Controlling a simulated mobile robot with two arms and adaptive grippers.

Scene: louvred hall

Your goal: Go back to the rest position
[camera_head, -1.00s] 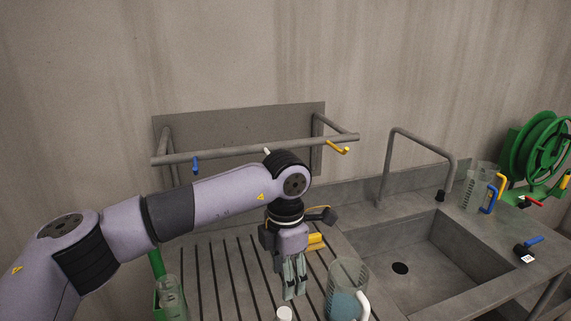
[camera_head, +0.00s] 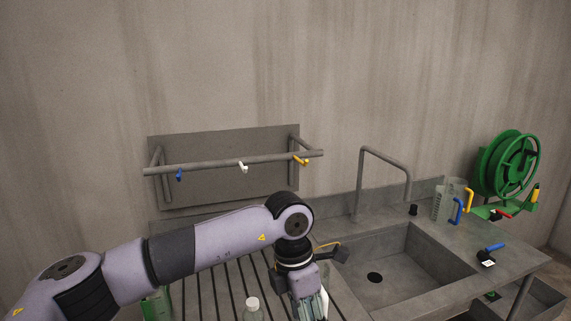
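My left arm comes in from the left, over the grey draining board (camera_head: 222,290). My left gripper (camera_head: 311,306) hangs downward at the bottom edge of the view, near the left side of the sink. Its fingertips are cut off by the frame edge, so I cannot tell whether it is open or shut, or if anything is between the fingers. My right gripper is not in view.
A clear bottle with a white cap (camera_head: 252,303) stands left of the gripper. A rail (camera_head: 210,165) with blue, white and yellow hooks is behind the arm. Right are the empty sink (camera_head: 400,265), its faucet (camera_head: 385,155), clear jugs (camera_head: 441,205) and a green hose reel (camera_head: 508,163).

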